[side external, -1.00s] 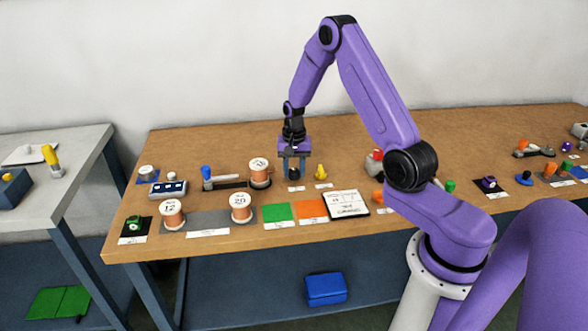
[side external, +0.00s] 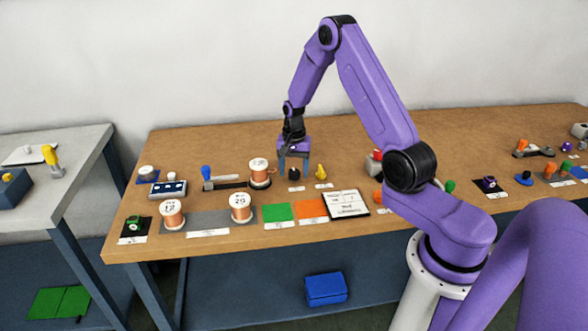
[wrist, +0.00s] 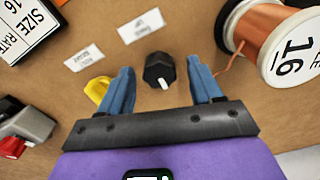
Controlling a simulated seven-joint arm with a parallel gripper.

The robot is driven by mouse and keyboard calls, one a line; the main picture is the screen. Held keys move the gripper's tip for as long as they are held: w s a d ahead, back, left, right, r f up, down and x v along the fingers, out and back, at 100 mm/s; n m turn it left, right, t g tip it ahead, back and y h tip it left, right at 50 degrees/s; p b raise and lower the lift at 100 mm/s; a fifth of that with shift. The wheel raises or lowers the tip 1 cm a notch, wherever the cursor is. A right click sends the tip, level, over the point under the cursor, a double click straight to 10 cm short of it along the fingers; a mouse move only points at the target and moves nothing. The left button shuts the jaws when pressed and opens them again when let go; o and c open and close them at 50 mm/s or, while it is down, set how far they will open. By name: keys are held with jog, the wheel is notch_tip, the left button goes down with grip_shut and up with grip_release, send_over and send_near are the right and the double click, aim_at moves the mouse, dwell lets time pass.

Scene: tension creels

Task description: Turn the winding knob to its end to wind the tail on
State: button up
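The winding knob looks to be the black knob (side external: 294,173) with a white pointer, standing on the wooden table right of the size 16 spool. In the wrist view the black knob (wrist: 158,68) shows between my blue fingers, its pointer angled towards the lower right of that view. My gripper (side external: 293,163) is open just above the knob, pointing down; a gap shows on both sides of the knob in the wrist view (wrist: 162,82). The copper spool marked 16 (wrist: 262,38) has a loose wire tail curving down beside my right-hand finger.
A yellow knob (side external: 321,172) stands close to the right, partly behind a finger in the wrist view. Green (side external: 278,212) and orange (side external: 311,208) mats and a size card (side external: 346,203) lie in front. Other spools stand to the left. The table behind is clear.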

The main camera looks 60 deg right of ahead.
aim_at(295, 171)
jog(key=shift+r, duration=0.1)
notch_tip(295, 171, up, 17)
dwell(0.7)
jog(key=shift+r, duration=0.1)
dwell(0.4)
jog(key=f+n, duration=0.8)
jog(key=n, duration=0.1)
jog(key=f+n, duration=0.8)
jog(key=n, duration=0.1)
jog(key=shift+s+f, duration=0.2)
jog(key=shift+f, duration=0.2)
jog(key=shift+c, duration=0.4)
jog(key=c, duration=1)
